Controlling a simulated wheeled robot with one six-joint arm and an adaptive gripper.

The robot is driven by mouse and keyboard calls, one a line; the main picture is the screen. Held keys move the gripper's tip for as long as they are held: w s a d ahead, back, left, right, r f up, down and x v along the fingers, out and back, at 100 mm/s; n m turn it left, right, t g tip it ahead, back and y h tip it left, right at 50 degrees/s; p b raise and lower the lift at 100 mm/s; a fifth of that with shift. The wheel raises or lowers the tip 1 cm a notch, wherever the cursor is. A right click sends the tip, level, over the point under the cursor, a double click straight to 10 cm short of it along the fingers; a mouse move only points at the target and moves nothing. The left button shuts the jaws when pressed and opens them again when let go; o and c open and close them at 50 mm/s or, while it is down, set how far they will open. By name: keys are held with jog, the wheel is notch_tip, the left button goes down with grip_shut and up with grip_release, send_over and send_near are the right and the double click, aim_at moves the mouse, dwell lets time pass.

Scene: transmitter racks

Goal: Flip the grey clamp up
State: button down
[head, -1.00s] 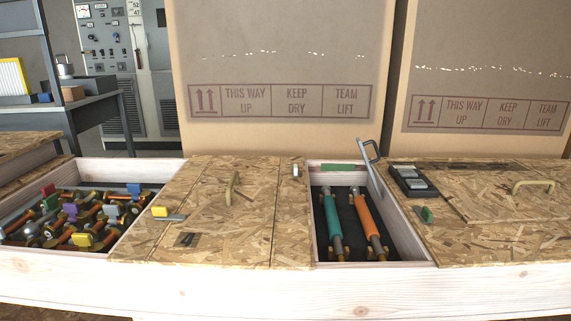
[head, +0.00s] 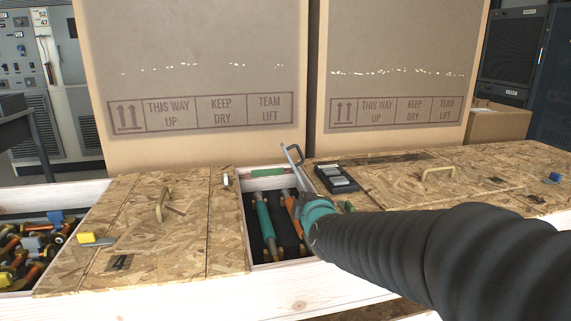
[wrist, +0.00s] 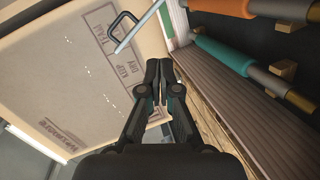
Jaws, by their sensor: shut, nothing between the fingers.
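A small grey clamp (head: 226,180) stands at the left rim of the open compartment in the head view. It is small there, so its exact pose is hard to read, and I do not make it out in the wrist view. My gripper (wrist: 158,72) is shut and empty, its fingertips together in the wrist view. In the head view my arm reaches in from the right, with its teal end over the compartment's right side, apart from the grey clamp. The fingertips are hard to make out there.
A grey loop handle (head: 294,156) rises at the compartment's back right; it also shows in the wrist view (wrist: 122,20). Teal (head: 265,228) and orange (head: 293,212) cylinders lie inside. A yellow clamp (head: 92,239) sits left. Large cardboard boxes (head: 190,60) stand behind.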

jog(key=w+a+n+t+h, duration=0.1)
jog(key=w+a+n+t, duration=0.1)
jog(key=w, duration=0.6)
jog(key=w+a+r+n+t+h, duration=0.1)
jog(key=w+a+n, duration=0.3)
jog(key=w, duration=0.5)
jog(key=shift+a+r+t, duration=0.15)
jog(key=shift+a+t, duration=0.1)
jog(key=shift+t, duration=0.45)
jog(key=shift+r+p, duration=0.1)
jog(key=shift+p, duration=0.2)
